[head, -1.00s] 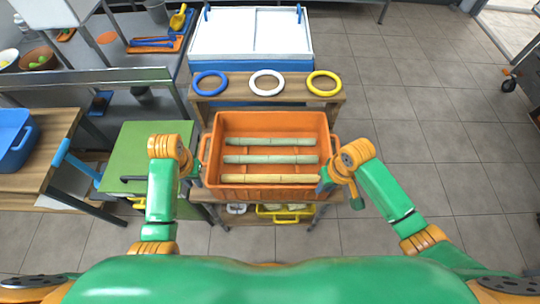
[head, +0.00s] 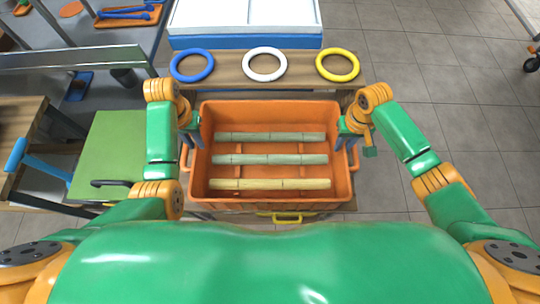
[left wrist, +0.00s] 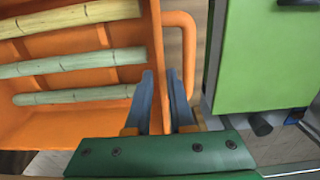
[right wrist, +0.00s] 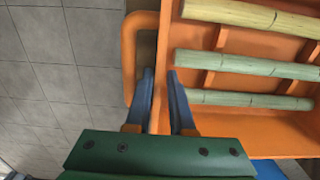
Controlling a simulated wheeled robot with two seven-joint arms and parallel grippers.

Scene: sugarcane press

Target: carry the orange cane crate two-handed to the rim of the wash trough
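The orange crate (head: 201,165) stands on the wooden stand, with three cane pieces (head: 270,160) lying across inside. My left gripper (head: 190,137) is at the crate's left wall. In the left wrist view its fingers (left wrist: 161,80) straddle the rim, one inside the crate and one between wall and handle (left wrist: 188,50). My right gripper (head: 345,130) is at the right wall. In the right wrist view its fingers (right wrist: 160,78) straddle the rim likewise, beside the right handle (right wrist: 128,50). Both look open, with a small gap around the wall; contact is unclear.
A wooden shelf (head: 225,68) behind the crate carries a blue ring (head: 192,80), a white ring (head: 265,79) and a yellow ring (head: 337,80). A white-topped blue unit (head: 245,42) is behind it. A green-topped cabinet (head: 112,150) stands left. Tiled floor is clear at right.

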